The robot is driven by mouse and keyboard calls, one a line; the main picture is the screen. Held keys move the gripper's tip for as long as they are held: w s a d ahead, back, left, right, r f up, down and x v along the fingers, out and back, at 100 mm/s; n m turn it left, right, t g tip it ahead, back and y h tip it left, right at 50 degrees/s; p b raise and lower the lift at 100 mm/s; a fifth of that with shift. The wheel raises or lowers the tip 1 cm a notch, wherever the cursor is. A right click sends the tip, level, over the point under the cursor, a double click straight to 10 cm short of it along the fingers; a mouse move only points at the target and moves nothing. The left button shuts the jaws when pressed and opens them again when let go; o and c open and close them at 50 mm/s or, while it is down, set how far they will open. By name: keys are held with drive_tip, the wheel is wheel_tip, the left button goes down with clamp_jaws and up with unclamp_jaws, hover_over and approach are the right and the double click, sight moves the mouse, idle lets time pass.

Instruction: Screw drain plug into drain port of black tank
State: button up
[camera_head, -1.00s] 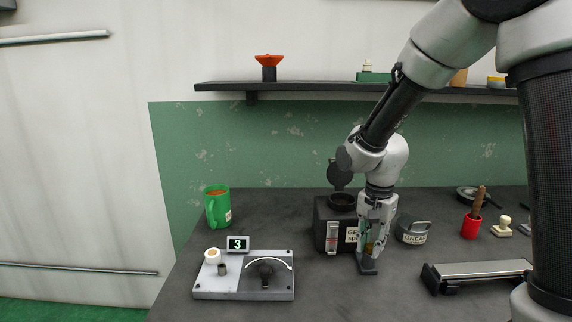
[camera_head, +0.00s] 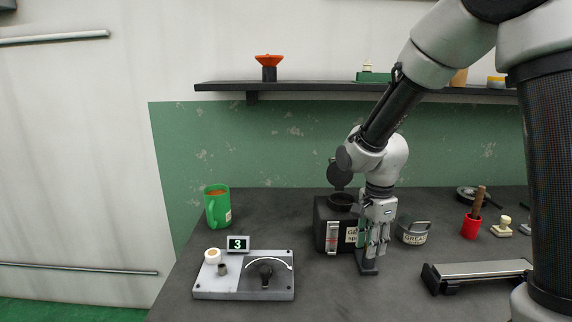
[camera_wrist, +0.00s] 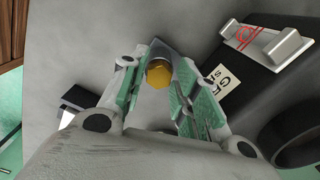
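The black tank (camera_head: 323,214) stands on the bench with its lid raised, a gauge on its front and a white label. It also shows at the right of the wrist view (camera_wrist: 262,72). The drain plug (camera_wrist: 158,73) is a brass-coloured hex piece between my fingertips, beside a dark grey piece. My gripper (camera_head: 377,250) points down in front of the tank's right side, over a low dark block (camera_head: 368,268). The drain port and the plug's lower end are hidden.
A grease tin (camera_head: 413,234) stands close right of my gripper. A red pot (camera_head: 471,229) and a long metal-topped tool (camera_head: 480,272) are farther right. A grey dial panel (camera_head: 215,287) and a green mug (camera_head: 217,207) are at left. Bare bench lies between panel and block.

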drive_tip(key=shift+r, duration=1.5)
drive_tip(key=o, duration=0.6)
drive_tip(key=shift+c, duration=0.2)
drive_tip(key=shift+r, duration=0.1)
drive_tip(key=shift+r, duration=1.4)
